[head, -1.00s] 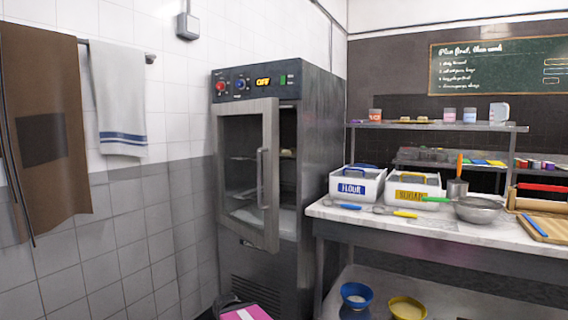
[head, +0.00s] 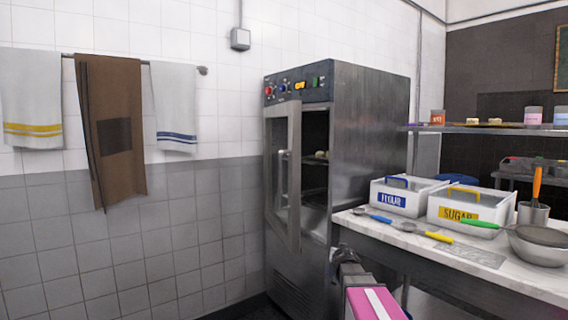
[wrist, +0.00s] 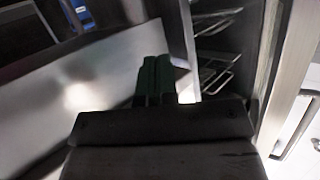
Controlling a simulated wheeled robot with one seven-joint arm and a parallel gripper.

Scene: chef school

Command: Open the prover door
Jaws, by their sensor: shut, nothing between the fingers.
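The prover (head: 365,150) is a tall steel cabinet in the middle of the head view. Its framed glass door (head: 282,185) stands partly open, swung out on the left, with an upright bar handle on its outer face. The dark interior with racks shows through the gap, and wire racks show in the wrist view (wrist: 215,70). My gripper (wrist: 157,65) is shut and empty.
A marble-topped counter (head: 400,234) stands close on the right, with flour (head: 396,197) and sugar (head: 462,212) bins, scoops and a metal bowl (head: 540,246). Towels and a brown apron (head: 115,130) hang on the tiled wall at left. The wall side looks clear.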

